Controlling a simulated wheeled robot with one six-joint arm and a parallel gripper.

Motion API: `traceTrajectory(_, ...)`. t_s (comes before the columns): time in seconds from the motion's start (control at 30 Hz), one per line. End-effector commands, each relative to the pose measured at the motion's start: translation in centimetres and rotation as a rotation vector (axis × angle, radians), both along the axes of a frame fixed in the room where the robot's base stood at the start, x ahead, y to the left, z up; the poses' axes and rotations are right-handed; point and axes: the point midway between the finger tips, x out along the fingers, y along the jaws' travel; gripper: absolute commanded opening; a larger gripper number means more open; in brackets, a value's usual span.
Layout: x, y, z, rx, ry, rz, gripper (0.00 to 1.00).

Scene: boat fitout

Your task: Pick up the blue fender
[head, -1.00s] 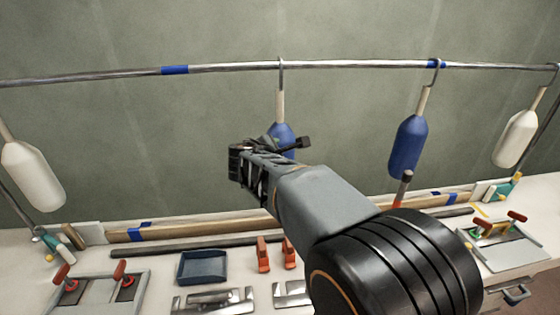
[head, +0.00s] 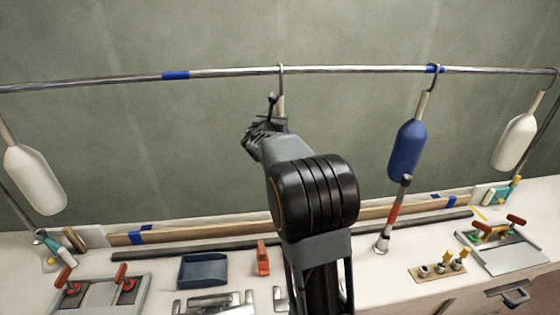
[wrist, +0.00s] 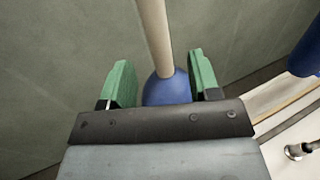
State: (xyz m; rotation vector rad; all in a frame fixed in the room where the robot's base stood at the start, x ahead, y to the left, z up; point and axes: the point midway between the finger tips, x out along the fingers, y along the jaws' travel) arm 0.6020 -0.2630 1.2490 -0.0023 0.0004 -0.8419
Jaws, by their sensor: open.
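A blue fender (wrist: 172,90) hangs by a pale rod (wrist: 154,35) between the green pads of my gripper (wrist: 163,80) in the wrist view. The jaws are open, with a gap on each side. Its top shows; the rest is hidden behind the gripper body. In the head view my gripper (head: 266,122) is in front of that fender's rod, below the hook (head: 281,80), and my arm hides the fender's body. A second blue fender (head: 407,152) hangs to the right, apart from my gripper.
A metal rail (head: 340,69) with blue bands carries the fenders. White fenders hang at far left (head: 33,180) and right (head: 518,140). The bench below holds a dark tray (head: 203,270), orange clamp (head: 262,258), several tools and an orange-banded rod (head: 393,215) standing near the right blue fender.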

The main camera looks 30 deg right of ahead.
Motion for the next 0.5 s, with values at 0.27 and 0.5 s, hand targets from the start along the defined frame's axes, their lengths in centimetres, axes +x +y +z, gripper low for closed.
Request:
traceTrajectory(0.27, 1.1, -1.3, 0.1, 0.001, 0.0, -0.001, 0.56)
traceTrajectory(0.5, 3.3, -3.5, 0.3, 0.001, 0.001, -0.001, 0.56)
